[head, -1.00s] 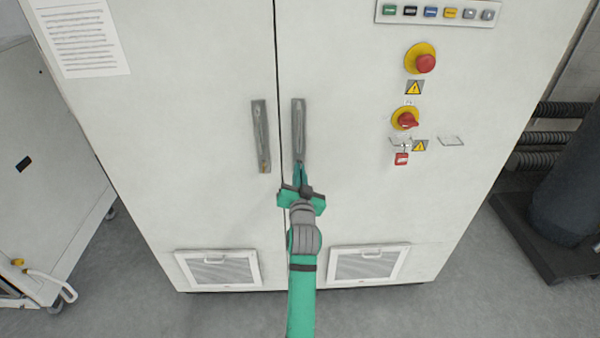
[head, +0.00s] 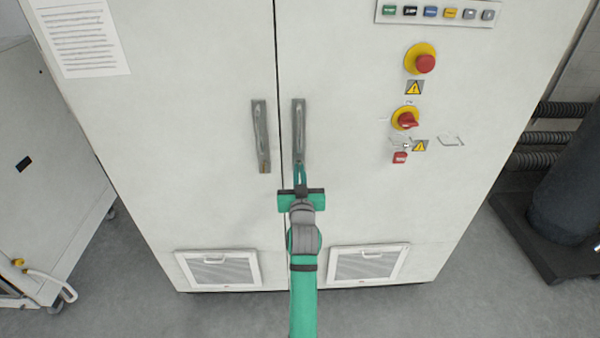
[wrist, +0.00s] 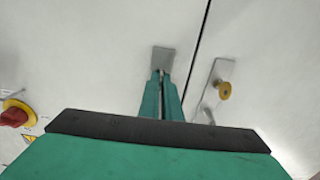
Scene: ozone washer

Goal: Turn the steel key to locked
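The right door handle (head: 299,125) is a grey plate on the cabinet, and its end shows in the wrist view (wrist: 163,58). My gripper (head: 300,170) is at its lower end, its green fingers pointing at the door. In the wrist view the fingers (wrist: 161,80) are close together, with a thin, pale steel piece between their tips. It appears to be the steel key, mostly hidden by the fingers, so its exact angle cannot be read. The gripper looks shut on it.
The left handle (head: 261,135) has a brass-coloured lock knob (wrist: 223,90) near its lower end. To the right are a red stop button (head: 425,64), a red rotary switch (head: 407,119) and a red tag (head: 400,157). Vent grilles (head: 369,265) sit below.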

